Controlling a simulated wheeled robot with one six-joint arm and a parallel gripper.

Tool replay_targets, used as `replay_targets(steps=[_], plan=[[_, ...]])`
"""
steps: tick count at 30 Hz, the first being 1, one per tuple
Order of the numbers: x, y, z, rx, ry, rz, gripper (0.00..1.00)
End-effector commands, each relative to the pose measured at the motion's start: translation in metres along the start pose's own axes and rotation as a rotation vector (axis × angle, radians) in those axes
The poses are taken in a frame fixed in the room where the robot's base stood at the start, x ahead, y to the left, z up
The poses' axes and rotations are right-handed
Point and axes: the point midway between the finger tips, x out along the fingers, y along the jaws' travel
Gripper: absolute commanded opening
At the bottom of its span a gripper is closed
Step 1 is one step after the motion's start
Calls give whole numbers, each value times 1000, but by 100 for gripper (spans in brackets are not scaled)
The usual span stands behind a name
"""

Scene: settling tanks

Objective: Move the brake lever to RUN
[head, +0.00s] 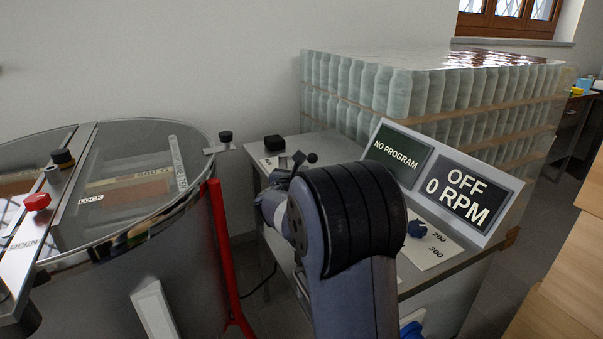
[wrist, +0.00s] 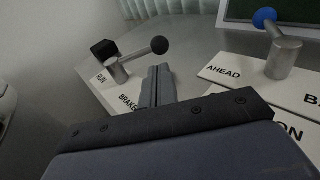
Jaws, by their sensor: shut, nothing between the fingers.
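The brake lever (wrist: 138,55) shows in the wrist view as a grey post with a thin arm ending in a black ball knob. Its arm points right, away from the RUN label (wrist: 101,78) left of the post. The BRAKE label (wrist: 128,103) lies in front, partly covered by my fingers. My gripper (wrist: 158,72) is shut and empty, its fingertips just below the black knob in the picture. I cannot tell whether they touch.
A black block (wrist: 103,49) sits behind the lever post. A blue-knobbed lever (wrist: 283,57) stands right, by the AHEAD label. A display console (head: 470,205) reads OFF, 0 RPM and NO PROGRAM. A glass-topped tank (head: 110,250) stands left, wrapped bottles (head: 440,90) behind.

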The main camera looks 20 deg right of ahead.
Motion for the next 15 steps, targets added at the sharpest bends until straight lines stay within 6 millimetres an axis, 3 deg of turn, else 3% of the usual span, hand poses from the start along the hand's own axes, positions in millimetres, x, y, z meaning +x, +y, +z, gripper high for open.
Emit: replay_targets(steps=[7, 15], plan=[[46, -1, 0, -1, 0, -2, 0], [67, 0, 0, -1, 0, 0, 0]])
